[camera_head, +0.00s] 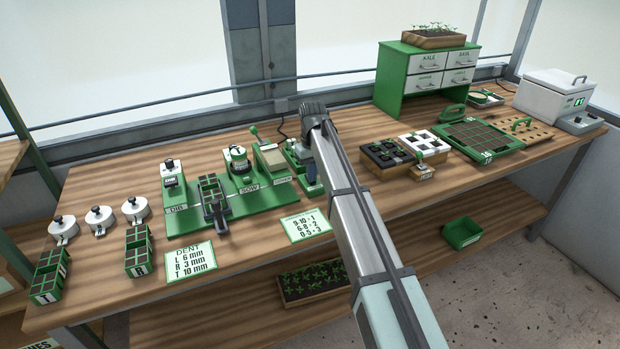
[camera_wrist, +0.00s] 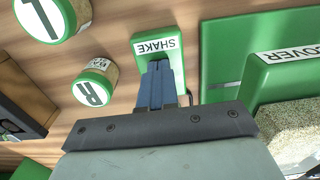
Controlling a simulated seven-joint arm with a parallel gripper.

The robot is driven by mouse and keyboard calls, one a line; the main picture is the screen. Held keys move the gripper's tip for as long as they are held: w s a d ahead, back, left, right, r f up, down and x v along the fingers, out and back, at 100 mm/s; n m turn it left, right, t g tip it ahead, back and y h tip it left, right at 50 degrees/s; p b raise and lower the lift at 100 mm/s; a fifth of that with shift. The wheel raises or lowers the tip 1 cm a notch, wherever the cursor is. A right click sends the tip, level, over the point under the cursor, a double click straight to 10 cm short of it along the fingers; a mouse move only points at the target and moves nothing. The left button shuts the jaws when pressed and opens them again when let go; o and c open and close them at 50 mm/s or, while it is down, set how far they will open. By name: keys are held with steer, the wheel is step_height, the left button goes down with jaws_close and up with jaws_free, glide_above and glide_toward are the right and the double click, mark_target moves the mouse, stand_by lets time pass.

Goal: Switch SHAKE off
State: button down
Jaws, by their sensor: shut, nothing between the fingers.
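The SHAKE box (camera_wrist: 177,68) shows in the camera_wrist view as a small green block with a white plate. Its label reads SHAKE, upside down in the picture. My gripper (camera_wrist: 158,68) is shut and empty, with its blue-grey fingers over the white plate just below the label. The fingers cover the switch, so I cannot see its position or tell whether they touch it. In the camera_head view my gripper (camera_head: 313,186) points down at the right end of the green seeder base (camera_head: 235,208); my arm partly hides this spot.
In the camera_wrist view, jars with green lids marked L (camera_wrist: 40,16) and R (camera_wrist: 92,89) stand left of the box. The COVER unit (camera_wrist: 290,58) is close on the right. The seedling tray (camera_head: 383,176) stands right of my arm. Bare wood lies at the front.

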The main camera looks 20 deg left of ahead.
step_height(320, 180, up, 7)
steer(key=shift+f, duration=0.1)
stand_by(0.8)
